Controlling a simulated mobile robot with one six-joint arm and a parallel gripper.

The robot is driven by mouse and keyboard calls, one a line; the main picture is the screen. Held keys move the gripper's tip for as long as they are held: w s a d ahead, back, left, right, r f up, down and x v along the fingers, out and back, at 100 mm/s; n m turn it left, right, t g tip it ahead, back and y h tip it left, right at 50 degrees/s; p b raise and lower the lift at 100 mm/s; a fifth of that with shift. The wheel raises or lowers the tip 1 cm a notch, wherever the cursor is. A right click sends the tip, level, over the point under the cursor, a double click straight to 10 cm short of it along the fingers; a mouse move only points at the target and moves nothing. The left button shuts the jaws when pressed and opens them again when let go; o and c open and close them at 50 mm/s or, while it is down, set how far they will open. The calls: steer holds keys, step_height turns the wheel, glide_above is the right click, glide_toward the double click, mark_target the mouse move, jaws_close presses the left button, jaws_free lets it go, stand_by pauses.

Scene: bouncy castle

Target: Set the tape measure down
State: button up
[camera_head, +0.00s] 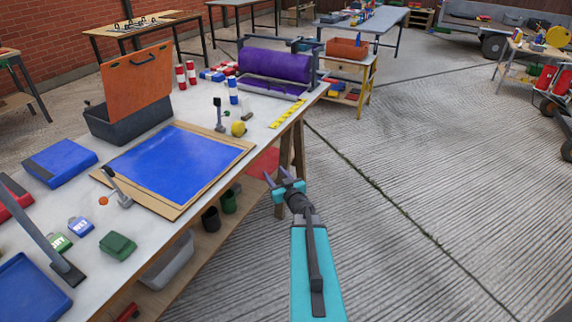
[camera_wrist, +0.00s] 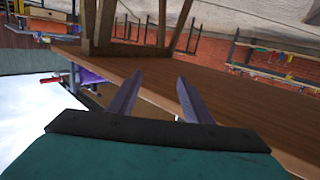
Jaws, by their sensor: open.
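My gripper (camera_head: 277,177) is open beside the right edge of the long work table, over the gap between the table and the concrete floor. In the wrist view the two fingers (camera_wrist: 160,80) stand apart with nothing between them. A small round yellow object (camera_head: 238,128) sits on the table near its right edge, beyond the blue sheet; it may be the tape measure, but it is too small to tell. It is apart from my gripper, farther back and to the left. The work table (camera_head: 262,108) has a pale top.
A blue sheet in a brown frame (camera_head: 180,165) covers the middle of the table. A purple roller (camera_head: 275,65), an orange-lidded toolbox (camera_head: 125,118) and a yellow strip (camera_head: 288,113) are also on it. Bins stand on the lower shelf. Open concrete (camera_head: 430,180) lies to the right.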

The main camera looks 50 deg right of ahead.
steer(key=a+f+m+g, duration=0.1)
steer(key=a+f+g, duration=0.2)
steer(key=a+f, duration=0.3)
steer(key=a+f+m+g, duration=0.15)
steer(key=a+f, duration=0.25)
steer(key=f, duration=0.4)
steer(key=s+a+f+n+g+y, duration=0.2)
steer(key=s+a+f+g, duration=0.6)
steer(key=a+f, duration=0.55)
steer(key=s+a+f+n+g+y, duration=0.2)
steer(key=s+a+g, duration=0.2)
steer(key=s+a, duration=0.8)
steer(key=s+a+f+n+g+y, duration=0.2)
steer(key=s+a+f+g, duration=0.1)
steer(key=s+a, duration=0.9)
steer(key=s+g, duration=0.1)
steer(key=s, duration=0.1)
steer(key=shift+s+a+f, duration=0.25)
steer(key=shift+s+f, duration=0.05)
steer(key=shift+f, duration=0.05)
steer(key=shift+g, duration=0.25)
steer(key=c, duration=0.4)
steer(key=shift+o, duration=0.2)
steer(key=shift+a, duration=0.1)
